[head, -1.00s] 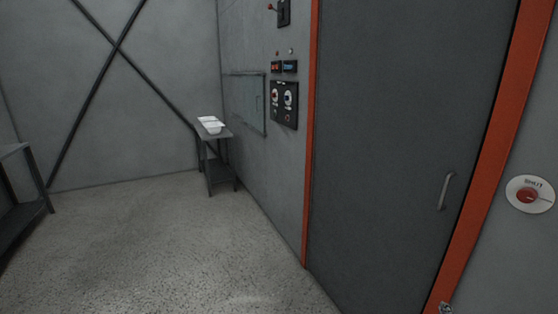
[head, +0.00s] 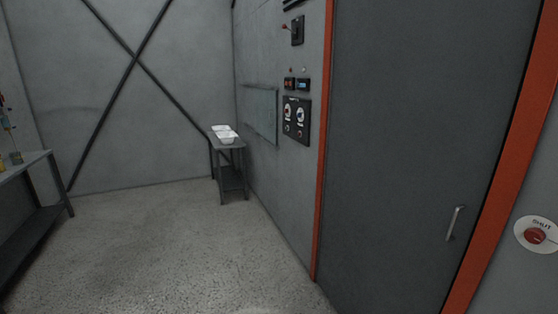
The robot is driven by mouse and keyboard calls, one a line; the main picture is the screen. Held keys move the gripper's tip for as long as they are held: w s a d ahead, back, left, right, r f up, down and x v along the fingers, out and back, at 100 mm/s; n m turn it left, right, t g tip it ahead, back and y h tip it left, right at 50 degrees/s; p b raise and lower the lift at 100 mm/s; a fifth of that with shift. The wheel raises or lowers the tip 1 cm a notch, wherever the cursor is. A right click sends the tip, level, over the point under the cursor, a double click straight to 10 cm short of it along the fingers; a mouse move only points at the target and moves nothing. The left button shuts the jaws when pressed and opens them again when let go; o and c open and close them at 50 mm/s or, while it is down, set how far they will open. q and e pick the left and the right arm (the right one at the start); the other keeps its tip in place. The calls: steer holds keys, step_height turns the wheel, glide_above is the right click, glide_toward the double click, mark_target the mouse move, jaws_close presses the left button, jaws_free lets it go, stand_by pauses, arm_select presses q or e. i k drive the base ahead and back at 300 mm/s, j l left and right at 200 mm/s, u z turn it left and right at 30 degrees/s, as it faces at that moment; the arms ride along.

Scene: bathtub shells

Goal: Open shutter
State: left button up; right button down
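A tall dark grey door panel (head: 420,130) in an orange-red frame (head: 320,160) fills the right side of the head view. It looks closed. A metal handle (head: 454,223) is on its right part. A round white plate marked SHUT with a red button (head: 535,236) is on the wall right of the frame, partly cut off by the picture edge. A control panel with dials (head: 296,117) is on the wall left of the door, with two small displays above it and a lever switch box (head: 297,31) higher up. Neither gripper is in view.
A small dark table (head: 230,165) with white tub shells (head: 225,134) stands against the wall in the far corner. A dark bench (head: 35,205) is at the left edge. The speckled floor between is clear.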

mark_target(266, 99)
steer(key=i+u, duration=0.3)
steer(key=i, duration=3.5)
steer(key=i+j+z, duration=0.1)
steer(key=i, duration=0.4)
steer(key=i+j+z, duration=0.1)
steer(key=i, duration=0.4)
